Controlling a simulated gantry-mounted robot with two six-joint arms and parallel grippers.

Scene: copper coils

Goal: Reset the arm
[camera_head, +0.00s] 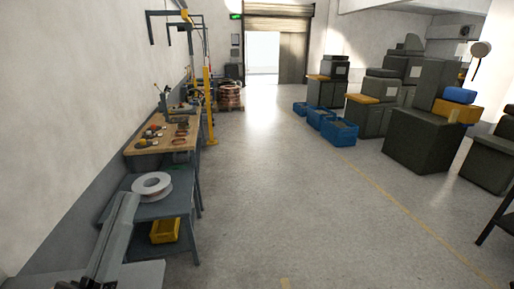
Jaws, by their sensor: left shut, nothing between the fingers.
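Part of my left arm stands in the lower left corner of the head view. The dark fingers of my left gripper (84,283) show at the bottom edge, partly cut off. The gripper is shut with nothing held, and it is apart from the bench and the things on it. My right arm and gripper are not in the picture.
A grey table (176,204) beside me carries a white spool (152,185), with a yellow bin (165,230) below. A wooden workbench (150,141) with tools stands behind it. Blue crates (339,132) and dark machines (424,142) line the right. The middle floor is clear.

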